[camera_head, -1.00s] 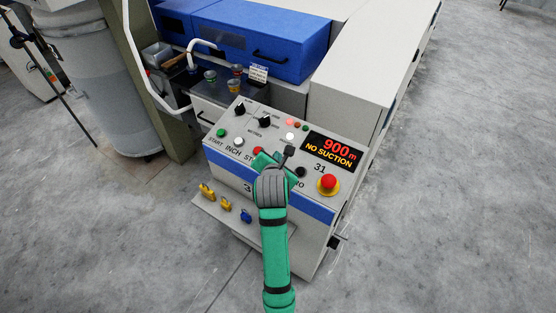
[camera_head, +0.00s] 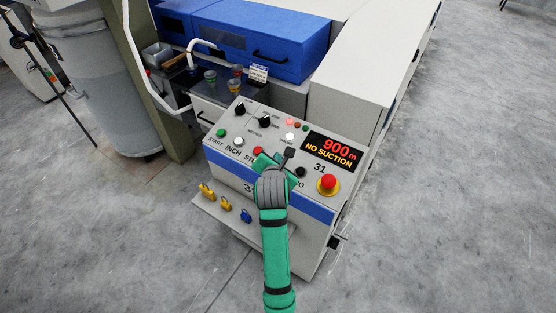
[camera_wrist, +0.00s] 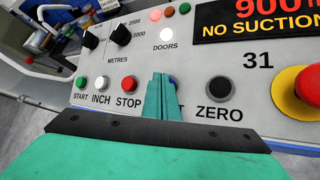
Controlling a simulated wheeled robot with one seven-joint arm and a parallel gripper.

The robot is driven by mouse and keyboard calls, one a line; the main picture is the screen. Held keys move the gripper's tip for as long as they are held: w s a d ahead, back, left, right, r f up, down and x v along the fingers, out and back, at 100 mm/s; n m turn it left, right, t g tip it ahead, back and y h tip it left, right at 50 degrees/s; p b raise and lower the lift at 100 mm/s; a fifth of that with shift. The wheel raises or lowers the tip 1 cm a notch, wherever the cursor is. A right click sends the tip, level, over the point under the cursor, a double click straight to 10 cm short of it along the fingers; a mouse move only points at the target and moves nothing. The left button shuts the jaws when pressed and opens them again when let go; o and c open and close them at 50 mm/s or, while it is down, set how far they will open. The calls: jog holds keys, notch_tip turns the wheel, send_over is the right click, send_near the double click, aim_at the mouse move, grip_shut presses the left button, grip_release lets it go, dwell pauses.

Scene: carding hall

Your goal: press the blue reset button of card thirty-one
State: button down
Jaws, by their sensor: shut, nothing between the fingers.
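The control panel of card thirty-one (camera_head: 222,152) bears the number 31 and stands in front of me. In the wrist view its lower row shows a green START button (camera_wrist: 81,83), a white INCH button (camera_wrist: 102,82), a red STOP button (camera_wrist: 129,82) and a black ZERO button (camera_wrist: 219,86). My gripper (camera_wrist: 161,78) is shut and empty, its fingers over the place between STOP and ZERO. They hide the blue reset button and most of its label. In the head view my gripper (camera_head: 268,161) also covers that place. Whether the fingertips touch the panel, I cannot tell.
A red emergency stop on a yellow base (camera_head: 327,183) sits right of ZERO. The display (camera_head: 333,149) reads 900 m, NO SUCTION. Black knobs (camera_wrist: 137,32) and lit lamps (camera_wrist: 166,35) are above the buttons. Yellow and blue pieces (camera_head: 225,203) are on a low ledge.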

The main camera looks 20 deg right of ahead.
jog(key=shift+f, duration=0.25)
jog(key=shift+r, duration=0.15)
dwell(0.4)
jog(key=shift+s+a+r, duration=0.1)
jog(key=shift+a+r, duration=0.05)
jog(key=shift+r, duration=0.6)
jog(key=r, duration=0.3)
jog(key=a+r, duration=0.1)
jog(key=r, duration=0.1)
jog(key=shift+s, duration=0.4)
jog(key=shift+f, duration=0.1)
dwell(0.4)
